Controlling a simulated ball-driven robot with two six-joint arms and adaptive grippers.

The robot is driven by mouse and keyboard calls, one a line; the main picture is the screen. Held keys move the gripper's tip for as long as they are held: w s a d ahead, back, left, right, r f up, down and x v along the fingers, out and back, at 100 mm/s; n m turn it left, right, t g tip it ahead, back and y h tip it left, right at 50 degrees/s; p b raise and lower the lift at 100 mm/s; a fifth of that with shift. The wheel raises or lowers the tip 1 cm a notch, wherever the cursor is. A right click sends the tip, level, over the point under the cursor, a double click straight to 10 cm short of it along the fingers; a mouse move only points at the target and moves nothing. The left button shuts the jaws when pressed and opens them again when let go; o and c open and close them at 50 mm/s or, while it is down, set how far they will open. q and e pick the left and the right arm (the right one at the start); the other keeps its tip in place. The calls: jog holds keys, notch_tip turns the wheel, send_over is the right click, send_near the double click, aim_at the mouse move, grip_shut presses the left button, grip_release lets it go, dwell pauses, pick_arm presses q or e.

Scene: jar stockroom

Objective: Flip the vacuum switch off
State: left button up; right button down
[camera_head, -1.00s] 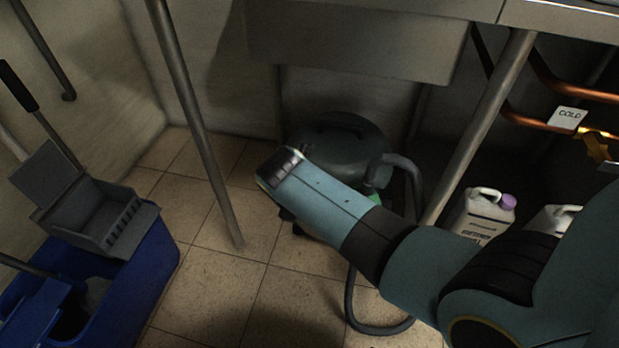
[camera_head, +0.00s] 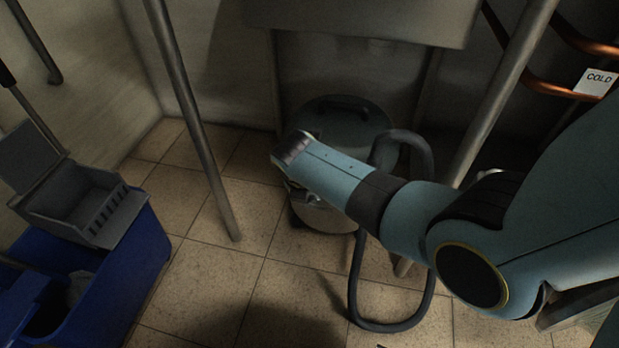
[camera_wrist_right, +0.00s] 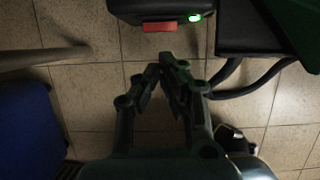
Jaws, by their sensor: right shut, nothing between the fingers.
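The vacuum (camera_head: 345,118) is a round canister with a dark lid, standing on the tiles under the sink. My right arm crosses in front of it and hides part of its side. In the right wrist view, the vacuum's dark housing (camera_wrist_right: 125,8) is at the top edge, with a red switch (camera_wrist_right: 160,27) and a lit green lamp (camera_wrist_right: 194,17) beside it. My right gripper (camera_wrist_right: 167,66) is shut and empty, its tips just below the red switch in that view and apparently apart from it. My left gripper is not in view.
The vacuum's hose (camera_head: 431,262) loops over the floor to the right. Metal legs (camera_head: 196,125) and (camera_head: 497,98), the sink's two supports, flank the vacuum. A blue mop bucket (camera_head: 148,248) stands at left. Copper pipes (camera_head: 530,84) run at right.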

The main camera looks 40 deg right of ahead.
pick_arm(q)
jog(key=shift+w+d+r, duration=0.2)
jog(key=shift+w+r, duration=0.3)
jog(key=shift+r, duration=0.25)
pick_arm(e)
jog(key=shift+w+d+r, duration=0.15)
jog(key=shift+w+d, duration=0.3)
jog(key=shift+d, duration=0.05)
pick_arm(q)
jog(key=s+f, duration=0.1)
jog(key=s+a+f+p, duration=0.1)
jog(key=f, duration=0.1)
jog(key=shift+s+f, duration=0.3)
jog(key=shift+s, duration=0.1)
pick_arm(e)
jog(key=shift+w+d+r+g+y, duration=0.15)
jog(key=shift+w+d+g+y, duration=0.25)
jog(key=shift+y, duration=0.1)
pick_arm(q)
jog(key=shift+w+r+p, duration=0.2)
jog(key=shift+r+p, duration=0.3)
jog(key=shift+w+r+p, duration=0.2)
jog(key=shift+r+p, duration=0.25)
pick_arm(e)
jog(key=shift+r, duration=0.8)
jog(key=shift+s, duration=0.1)
